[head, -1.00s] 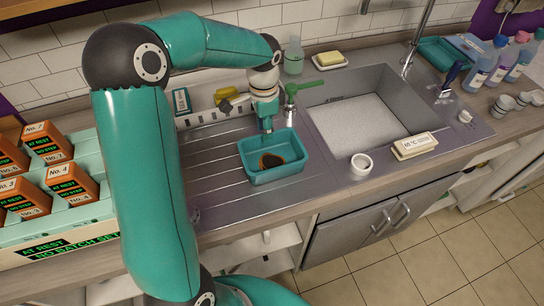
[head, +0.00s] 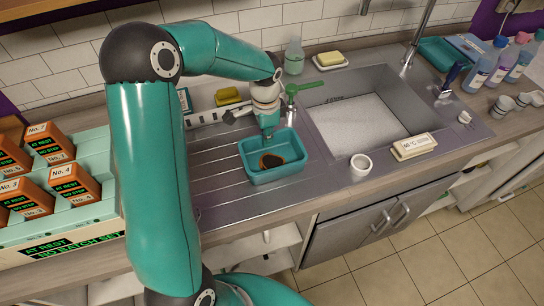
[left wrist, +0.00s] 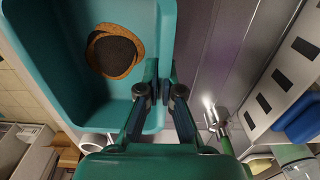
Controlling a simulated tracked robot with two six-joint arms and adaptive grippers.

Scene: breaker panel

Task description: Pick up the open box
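The open box (head: 258,180) is a teal, open-topped tray on the ribbed drainboard left of the sink. A round brown-edged dark piece (head: 271,160) lies on its floor. The box (left wrist: 60,60) also fills the upper left of the left wrist view. My left gripper (head: 267,136) points down at the back rim of the box. In the left wrist view its fingertips (left wrist: 160,75) are close together, one on each side of the box wall. I cannot tell whether they press on it. The box stands level on the drainboard. My right gripper is not in view.
The foamy sink (head: 365,125), a white cup (head: 361,166) and a labelled block (head: 413,146) are to the right. Orange boxes (head: 72,185) on a pale rack are at the left.

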